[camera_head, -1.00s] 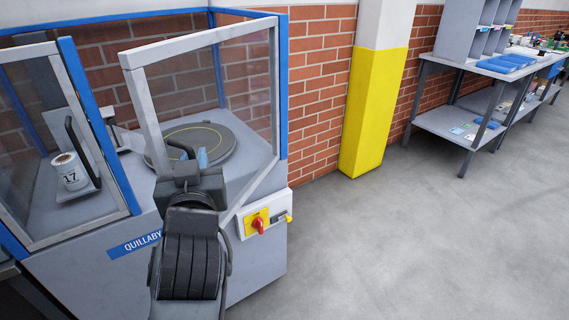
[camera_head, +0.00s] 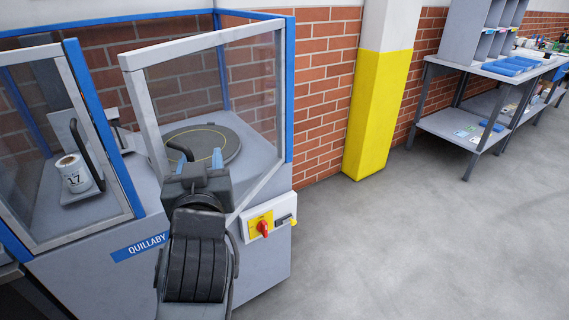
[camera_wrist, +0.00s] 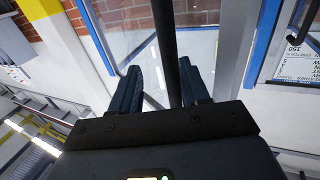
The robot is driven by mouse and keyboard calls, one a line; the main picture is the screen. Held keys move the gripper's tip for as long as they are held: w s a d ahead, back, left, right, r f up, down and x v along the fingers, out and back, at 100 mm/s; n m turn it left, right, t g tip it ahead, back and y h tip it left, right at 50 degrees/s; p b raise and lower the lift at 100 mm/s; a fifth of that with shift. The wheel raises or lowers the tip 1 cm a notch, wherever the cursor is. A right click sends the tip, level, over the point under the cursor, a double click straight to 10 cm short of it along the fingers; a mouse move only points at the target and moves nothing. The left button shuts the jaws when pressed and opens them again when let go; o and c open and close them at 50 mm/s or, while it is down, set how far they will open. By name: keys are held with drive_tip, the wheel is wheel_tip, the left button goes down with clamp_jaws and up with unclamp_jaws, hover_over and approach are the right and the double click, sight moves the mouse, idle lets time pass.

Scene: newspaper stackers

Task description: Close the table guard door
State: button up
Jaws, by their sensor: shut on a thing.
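The table guard door (camera_head: 133,95) is a clear panel in a light grey frame. In the head view it stands partly open over the table (camera_head: 245,150), hinged at the blue post (camera_head: 289,90) on the right. The lower part of the handle is hidden by my gripper.
A round turntable (camera_head: 205,142) lies behind the door. A mug marked 17 (camera_head: 74,175) sits behind the left panel. A red switch on a yellow plate (camera_head: 261,226) is on the front. A yellow pillar (camera_head: 375,115) and shelves (camera_head: 470,125) stand right. The right floor is clear.

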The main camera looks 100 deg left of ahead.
drive_tip(key=shift+s+f, duration=0.1)
drive_tip(key=shift+s, duration=0.4)
drive_tip(key=d+b, duration=0.1)
drive_tip(key=d, duration=0.7)
drive_tip(key=shift+d, duration=0.25)
drive_tip(key=shift+w, duration=0.1)
idle(0.7)
drive_tip(key=b+v, duration=0.3)
drive_tip(key=v, duration=0.4)
drive_tip(key=shift+w+d, duration=0.2)
drive_tip(key=shift+d, duration=0.1)
drive_tip(key=shift+c, duration=0.3)
